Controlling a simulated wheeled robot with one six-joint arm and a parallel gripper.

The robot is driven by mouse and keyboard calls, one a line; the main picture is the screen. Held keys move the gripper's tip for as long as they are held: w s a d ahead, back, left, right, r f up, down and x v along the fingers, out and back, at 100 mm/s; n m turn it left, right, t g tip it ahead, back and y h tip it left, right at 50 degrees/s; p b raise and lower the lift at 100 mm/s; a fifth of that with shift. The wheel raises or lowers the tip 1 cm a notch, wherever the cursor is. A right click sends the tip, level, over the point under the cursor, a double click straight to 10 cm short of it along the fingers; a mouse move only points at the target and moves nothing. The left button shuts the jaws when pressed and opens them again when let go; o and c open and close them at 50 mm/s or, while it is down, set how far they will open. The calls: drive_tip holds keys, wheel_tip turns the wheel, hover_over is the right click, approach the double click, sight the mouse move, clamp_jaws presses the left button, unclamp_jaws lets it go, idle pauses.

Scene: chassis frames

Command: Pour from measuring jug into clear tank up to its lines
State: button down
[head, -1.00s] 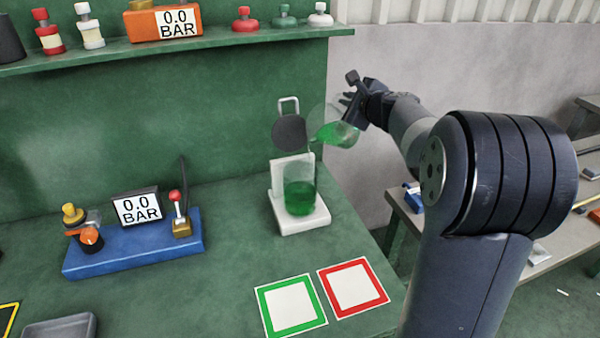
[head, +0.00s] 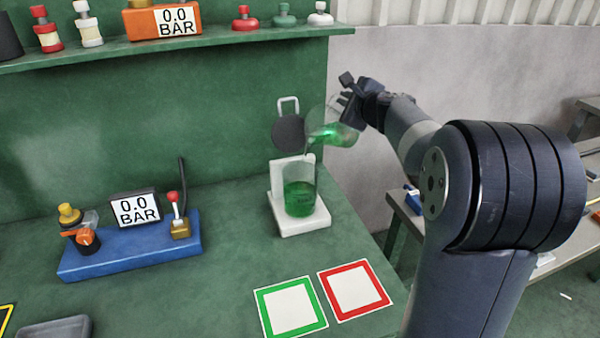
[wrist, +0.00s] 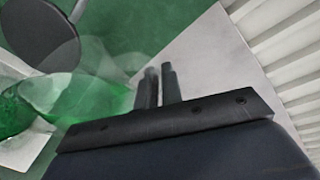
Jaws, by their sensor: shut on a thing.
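The clear tank (head: 299,199) stands upright on a white stand (head: 303,223) and holds green liquid in its lower part; its lines are too small to read. The measuring jug (head: 333,133) is see-through, tilted to the left above the tank, with green liquid inside. A faint stream shows below its lip, over the tank's mouth. My gripper (head: 352,97) is shut on the jug at its right side. In the wrist view the jug (wrist: 85,95) shows at the left, beside the gripper fingers (wrist: 158,85).
A dark round disc with a grey handle (head: 289,133) is behind the jug. A blue base (head: 130,246) with a 0.0 BAR display stands at left. Green (head: 290,307) and red (head: 355,290) framed squares lie in front. A shelf (head: 225,42) runs above.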

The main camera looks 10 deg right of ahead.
drive_tip(key=shift+s+a+n+b, duration=0.15)
drive_tip(key=shift+a+n+b, duration=0.15)
drive_tip(key=shift+b, duration=0.35)
idle(0.9)
drive_tip(key=shift+a+r+t, duration=0.1)
drive_tip(key=shift+r+t, duration=0.15)
drive_tip(key=shift+t, duration=0.05)
idle(0.7)
drive_tip(key=shift+d+p, duration=0.25)
drive_tip(key=shift+p, duration=0.05)
drive_tip(key=w+d+m+g+p, duration=0.1)
drive_tip(key=p, duration=0.3)
drive_tip(key=shift+d+r, duration=0.15)
drive_tip(key=shift+w+d+f+m+y, duration=0.1)
drive_tip(key=shift+d+f+m+y, duration=0.15)
drive_tip(key=shift+f, duration=0.25)
drive_tip(key=shift+d+f+m+y, duration=0.1)
drive_tip(key=shift+f+m, duration=0.25)
drive_tip(key=shift+f, duration=0.1)
drive_tip(key=shift+w+f+g, duration=0.1)
drive_tip(key=shift+f+g, duration=0.2)
drive_tip(key=shift+f, duration=0.1)
drive_tip(key=shift+w+d+f+m+y+p, duration=0.25)
drive_tip(key=shift+d+f+m+p, duration=0.1)
drive_tip(key=shift+f+m+p, duration=0.25)
drive_tip(key=shift+f, duration=0.1)
